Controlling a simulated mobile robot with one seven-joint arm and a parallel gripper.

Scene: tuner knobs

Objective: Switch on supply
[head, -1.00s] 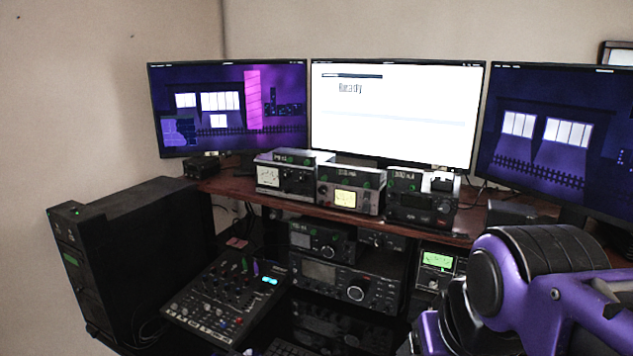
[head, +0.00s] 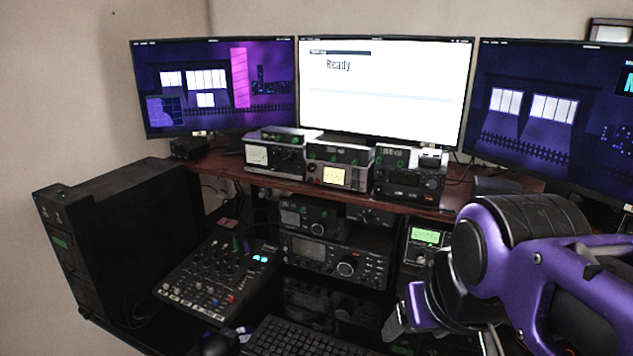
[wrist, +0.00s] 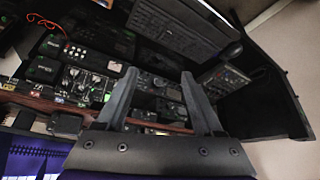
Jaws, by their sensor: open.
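I cannot read a label that marks the supply. A small box with a lit green meter (head: 425,238) stands under the shelf, right of the stacked radios, and may be it; its switch is too small to make out. My gripper (wrist: 158,74) is open and empty in the wrist view, its two grey fingers spread over the desk gear. In the head view my purple arm is at the lower right, with the gripper partly hidden, in front of and below the green-meter box.
Three meter boxes stand on the wooden shelf (head: 425,211) below the monitors. A radio (head: 335,258) sits under it. A mixer (head: 215,280), a keyboard (head: 300,338) and a black tower (head: 120,235) fill the left and front. Boxes with knobs (wrist: 90,82) lie left of my fingers in the wrist view.

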